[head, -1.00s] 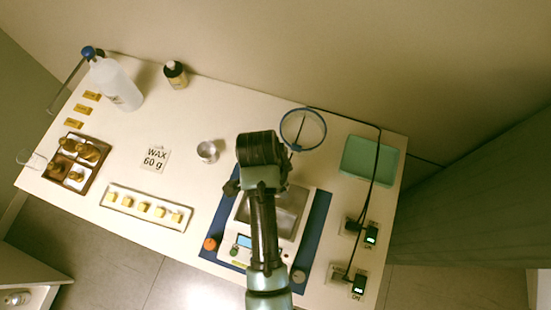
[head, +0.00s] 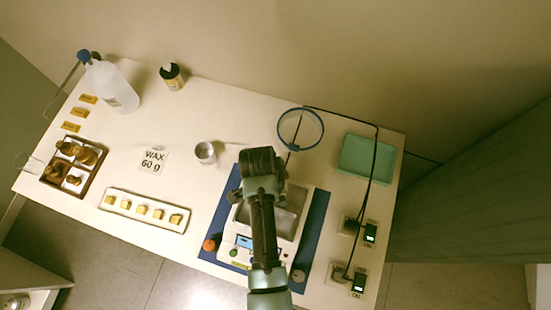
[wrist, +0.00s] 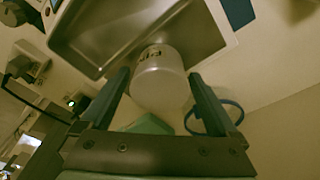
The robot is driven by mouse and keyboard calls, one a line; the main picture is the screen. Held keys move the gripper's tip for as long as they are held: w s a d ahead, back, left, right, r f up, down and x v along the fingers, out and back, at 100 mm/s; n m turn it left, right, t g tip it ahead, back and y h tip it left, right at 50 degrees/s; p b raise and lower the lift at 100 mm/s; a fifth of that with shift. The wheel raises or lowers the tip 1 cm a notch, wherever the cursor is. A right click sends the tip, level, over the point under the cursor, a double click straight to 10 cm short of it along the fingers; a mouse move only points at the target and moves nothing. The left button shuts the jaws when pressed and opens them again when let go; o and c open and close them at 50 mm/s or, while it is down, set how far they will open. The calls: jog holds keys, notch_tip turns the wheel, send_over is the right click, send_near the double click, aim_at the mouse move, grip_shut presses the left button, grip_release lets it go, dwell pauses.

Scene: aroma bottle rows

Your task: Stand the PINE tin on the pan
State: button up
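A pale, round tin (wrist: 160,82) sits between the fingers of my gripper (wrist: 158,76) in the wrist view. Both fingertips appear to press on its sides. Dark lettering shows near its far rim, too small and slanted to read surely. The metal pan (wrist: 90,45) of the scale lies just beyond the tin; I cannot tell whether they touch. In the head view my wrist and arm cover part of the pan (head: 288,212) and hide the held tin and fingertips. The scale stands on a blue mat (head: 318,225).
A small metal cup (head: 205,152) stands left of my arm, near a WAX 60 g card (head: 154,160). A white tray of cubes (head: 145,210) lies front left. A blue ring (head: 300,129), green tray (head: 367,158) and black cable (head: 376,170) are to the right.

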jog(key=shift+r, duration=0.1)
notch_tip(320, 180, up, 12)
jog(key=a, duration=0.2)
jog(key=w+r+n+t+y, duration=0.15)
jog(key=w+r+t, duration=0.35)
jog(key=r, duration=0.5)
jog(key=w+r+n+t, duration=0.35)
jog(key=w+r, duration=0.35)
jog(key=r, duration=0.3)
jog(key=w+r+n+t, duration=0.1)
jog(key=w+r+t, duration=0.45)
jog(key=r, duration=0.45)
notch_tip(320, 180, up, 17)
jog(key=s+n+t, duration=0.2)
jog(key=n+t, duration=0.1)
jog(key=t, duration=0.2)
jog(key=s+d+r+n+t, duration=0.1)
jog(key=s+r+t, duration=0.2)
jog(key=r, duration=0.6)
jog(key=s+d+r+n+t, duration=0.1)
jog(key=s+r+t, duration=0.3)
jog(key=s+r, duration=0.4)
jog(key=shift+s+r+n+t, duration=0.3)
jog(key=shift+r+n, duration=0.05)
jog(key=shift+n, duration=0.45)
